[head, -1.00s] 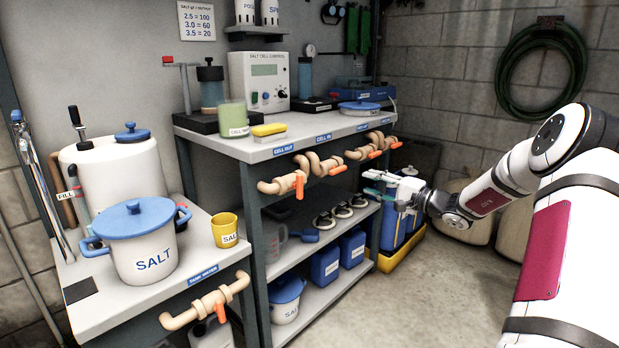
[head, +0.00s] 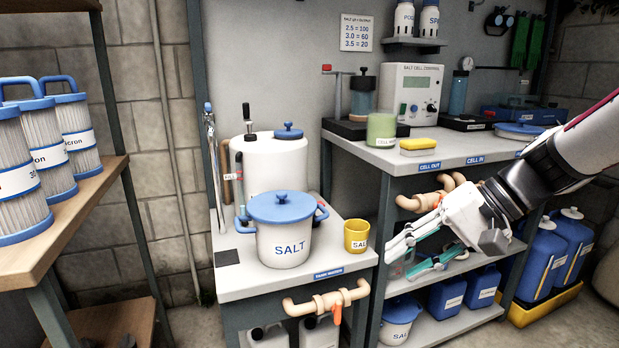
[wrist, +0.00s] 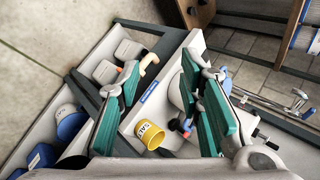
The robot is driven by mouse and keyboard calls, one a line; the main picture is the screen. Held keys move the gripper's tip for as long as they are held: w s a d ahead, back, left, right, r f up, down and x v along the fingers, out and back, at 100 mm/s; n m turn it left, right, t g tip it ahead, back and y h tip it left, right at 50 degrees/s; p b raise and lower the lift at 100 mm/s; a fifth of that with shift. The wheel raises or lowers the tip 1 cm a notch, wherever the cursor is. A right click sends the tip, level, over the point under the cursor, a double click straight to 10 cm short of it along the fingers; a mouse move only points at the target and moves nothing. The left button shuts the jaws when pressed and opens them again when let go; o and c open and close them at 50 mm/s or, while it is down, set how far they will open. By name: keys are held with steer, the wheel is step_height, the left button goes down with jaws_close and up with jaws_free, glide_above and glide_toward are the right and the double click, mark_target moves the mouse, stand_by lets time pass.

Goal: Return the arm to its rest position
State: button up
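My gripper (head: 420,258) is in front of the shelves at the centre right of the head view, with its arm coming in from the right edge. Its two teal-padded fingers stand wide apart with nothing between the pads. In the wrist view the open fingers (wrist: 165,105) frame the low bench from above. The yellow cup (wrist: 150,134) and a pipe show beyond them, apart from the pads. The gripper hangs in the air to the right of the yellow cup as the head view shows it (head: 357,236).
The low bench holds a blue-lidded salt pot (head: 284,230) and a white tank (head: 272,165). The higher bench (head: 395,158) carries a control box (head: 410,92), a green jar (head: 381,130) and a yellow sponge (head: 418,146). Pipes stick out in front. Filter cartridges (head: 40,165) stand on a shelf at left.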

steer(key=s+a+n+g+h, duration=0.2)
steer(key=s+g+h, duration=0.15)
steer(key=s, duration=1.25)
steer(key=s+d+f+t+h, duration=0.1)
steer(key=s+d+h, duration=0.1)
steer(key=s, duration=0.4)
steer(key=s+d+f+h, duration=0.2)
steer(key=s+d+h, duration=0.1)
steer(key=s, duration=0.3)
step_height(320, 180, up, 36)
steer(key=n+t+p, duration=0.1)
steer(key=t+p, duration=0.3)
steer(key=p, duration=2.9)
steer(key=shift+d+f+p, duration=0.2)
steer(key=shift+d+p, duration=0.05)
steer(key=shift+p, duration=0.1)
